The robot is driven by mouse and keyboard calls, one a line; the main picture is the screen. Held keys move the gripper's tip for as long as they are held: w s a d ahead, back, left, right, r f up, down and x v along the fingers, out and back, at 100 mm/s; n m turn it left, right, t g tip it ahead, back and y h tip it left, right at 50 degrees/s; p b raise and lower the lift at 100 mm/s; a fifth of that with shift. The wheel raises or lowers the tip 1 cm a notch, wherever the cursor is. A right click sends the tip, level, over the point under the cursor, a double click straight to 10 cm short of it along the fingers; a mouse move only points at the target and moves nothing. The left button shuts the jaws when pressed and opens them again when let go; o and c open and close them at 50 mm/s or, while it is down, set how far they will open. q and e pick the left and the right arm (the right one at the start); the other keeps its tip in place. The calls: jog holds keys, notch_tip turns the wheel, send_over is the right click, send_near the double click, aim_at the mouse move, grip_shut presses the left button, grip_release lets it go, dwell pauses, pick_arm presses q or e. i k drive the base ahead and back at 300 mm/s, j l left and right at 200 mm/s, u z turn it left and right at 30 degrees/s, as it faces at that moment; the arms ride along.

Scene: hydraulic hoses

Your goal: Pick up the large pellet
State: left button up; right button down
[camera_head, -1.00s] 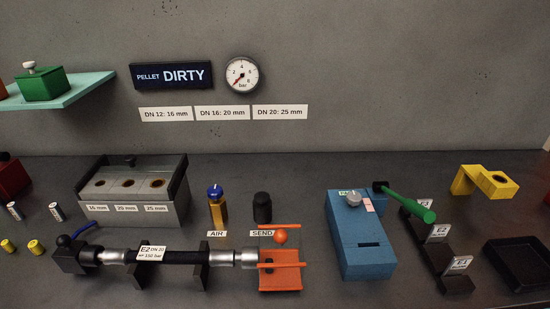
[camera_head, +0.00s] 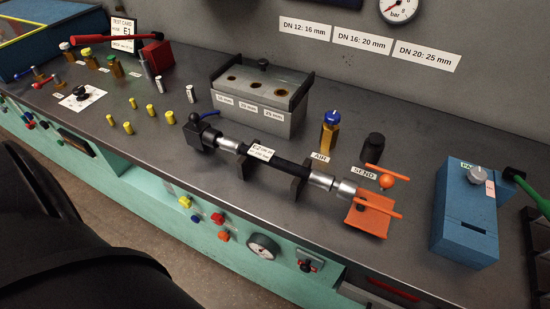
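Several small yellow cylinders (camera_head: 170,117), which look like pellets, lie apart on the dark bench, left of the hose. The grey block (camera_head: 254,108) behind the hose has three round openings with a yellowish-brown look inside, labelled 16, 20 and 25 mm. I cannot tell whether pellets sit in them. Neither of my grippers is in view.
The hose (camera_head: 284,166) lies across two stands, ending at an orange catcher (camera_head: 370,216). The AIR valve (camera_head: 328,134), a black knob (camera_head: 373,147) and a blue box (camera_head: 466,214) stand to the right. White-and-dark cylinders (camera_head: 190,94) and coloured bottles stand behind the yellow cylinders.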

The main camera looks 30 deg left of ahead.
aim_at(170, 117)
jog(key=u, duration=1.9)
jog(key=i+j+z, duration=0.1)
jog(key=z, duration=0.35)
jog(key=i+j+z, duration=0.1)
jog(key=j+z, duration=0.45)
jog(key=z, duration=0.35)
